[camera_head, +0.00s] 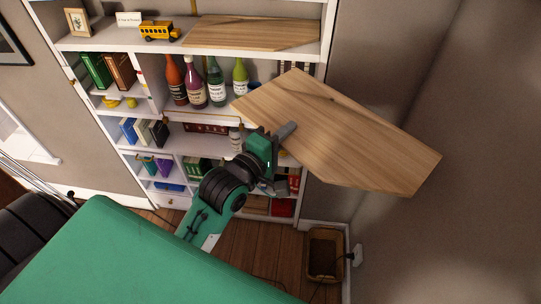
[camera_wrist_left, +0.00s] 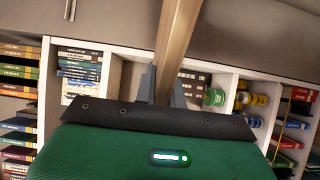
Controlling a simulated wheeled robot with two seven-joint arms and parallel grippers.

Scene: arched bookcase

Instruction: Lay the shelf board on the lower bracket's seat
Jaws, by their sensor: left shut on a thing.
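The wooden shelf board (camera_head: 345,135) is a pale, many-sided plank held up in front of the right part of the bookcase, tilted in the picture. My left gripper (camera_head: 288,138) is shut on the board's left edge. In the left wrist view the board (camera_wrist_left: 178,35) shows edge-on, rising between the fingers of my left gripper (camera_wrist_left: 163,88). The lower bracket and its seat cannot be made out; the board covers part of the wall and bookcase. My right gripper is not in view.
The white bookcase (camera_head: 105,41) holds several bottles, books and a yellow toy bus (camera_head: 160,31). Another wooden board (camera_head: 255,32) lies on its upper shelf. A basket (camera_head: 325,254) stands on the floor at the lower right. The wall right of the board is bare.

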